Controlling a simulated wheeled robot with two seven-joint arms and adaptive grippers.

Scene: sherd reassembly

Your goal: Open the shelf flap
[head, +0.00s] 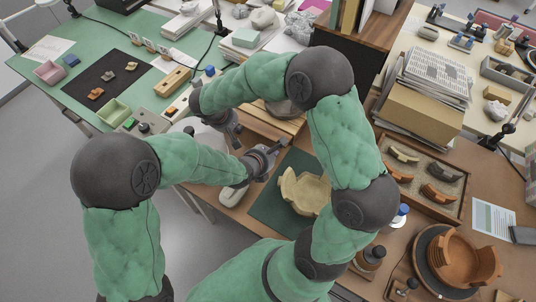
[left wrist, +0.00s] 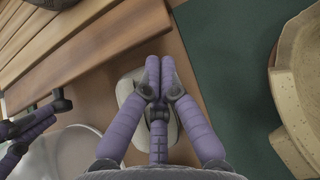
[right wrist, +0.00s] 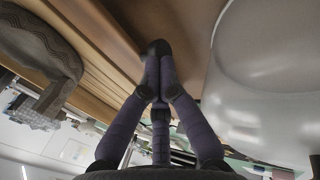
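A wooden slatted structure (head: 283,126) stands at the table's left edge, partly hidden behind my arms. Its long planks show in the left wrist view (left wrist: 95,52) and the right wrist view (right wrist: 95,70). I cannot tell which part is the flap or whether it is open. My left gripper (head: 281,146) is beside the structure, its fingers shut together in the left wrist view (left wrist: 153,68) with nothing visible between them. My right gripper (head: 237,140) is left of it, its fingers shut in the right wrist view (right wrist: 158,50) near a plank edge, with no visible object between them.
A beige partly built vessel (head: 306,193) sits on a dark green mat (head: 267,212). A pale oval object (head: 233,194) lies below my left gripper. A white round seat (right wrist: 270,75) is close right of my right gripper. A sherd tray (head: 464,183) lies at the right.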

